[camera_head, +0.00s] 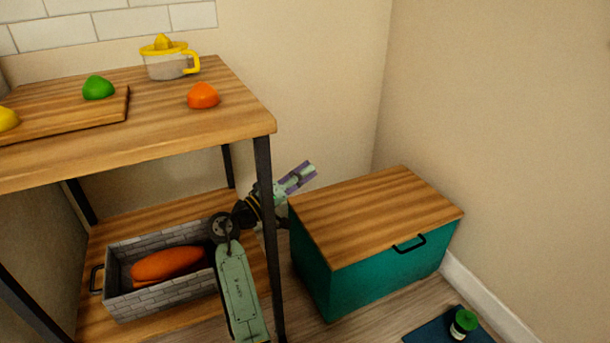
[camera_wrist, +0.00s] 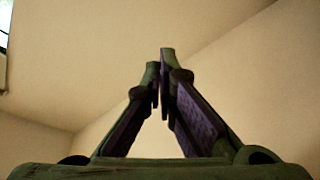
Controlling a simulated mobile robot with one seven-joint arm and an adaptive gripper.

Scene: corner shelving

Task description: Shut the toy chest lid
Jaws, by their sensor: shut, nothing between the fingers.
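The toy chest (camera_head: 375,284) is a teal box standing on the floor in the corner, right of the shelving. Its wooden lid (camera_head: 375,212) lies flat on top and looks closed. A black handle (camera_head: 409,243) shows at the lid's front edge. My gripper (camera_head: 308,170) is above the chest's back left corner, beside the shelf's front leg, pointing up and right. It is apart from the lid. In the wrist view my gripper's fingers (camera_wrist: 161,75) meet at the tips with nothing between them, against bare wall and ceiling.
The wooden shelving (camera_head: 200,130) stands left, with a juicer (camera_head: 168,60) and fruit on top. A grey brick-patterned bin (camera_head: 150,295) holding an orange object (camera_head: 168,265) sits on the lower shelf. A blue mat (camera_head: 430,332) with a green-capped jar (camera_head: 463,323) lies in front right.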

